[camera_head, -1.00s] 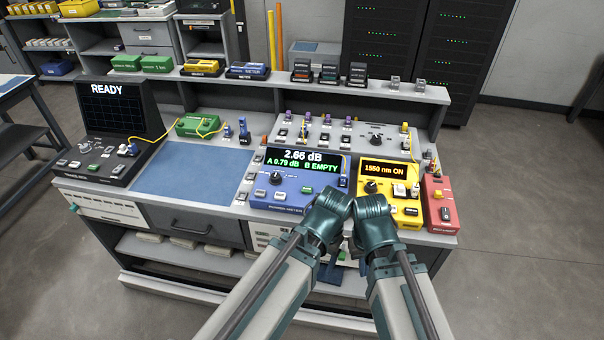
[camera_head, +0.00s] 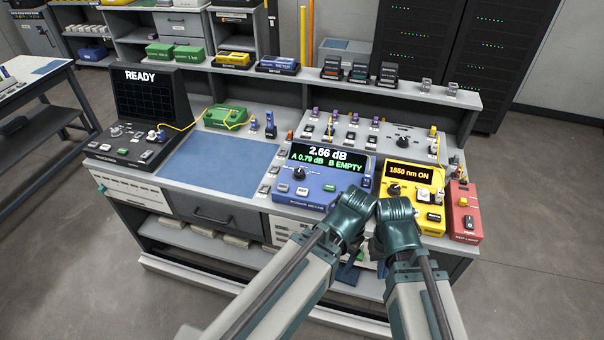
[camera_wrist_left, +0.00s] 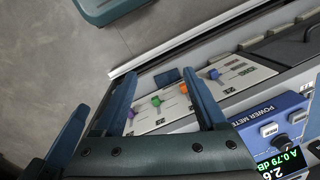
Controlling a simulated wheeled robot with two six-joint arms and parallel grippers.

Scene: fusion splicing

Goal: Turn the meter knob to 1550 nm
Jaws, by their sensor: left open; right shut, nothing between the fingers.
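The blue power meter (camera_head: 312,192) stands on the bench, its screen reading 2.66 dB, A 0.79 dB and B EMPTY. Its black knob (camera_head: 299,174) is below the screen at the left; the mark it points to is too small to read. The knob also shows at the right edge of the left wrist view (camera_wrist_left: 279,142). My left gripper (camera_wrist_left: 137,92) is open and empty, apart from the meter, over the bench's front. My right gripper (camera_head: 380,266) is shut and empty, low in front of the bench, mostly hidden by its own wrist.
A yellow light source (camera_head: 412,190) reading 1550 nm ON and a red box (camera_head: 464,222) stand right of the meter. A blue mat (camera_head: 218,166) lies to its left. A panel with coloured knobs (camera_wrist_left: 165,105) is on the bench front. A black unit reading READY (camera_head: 147,105) stands far left.

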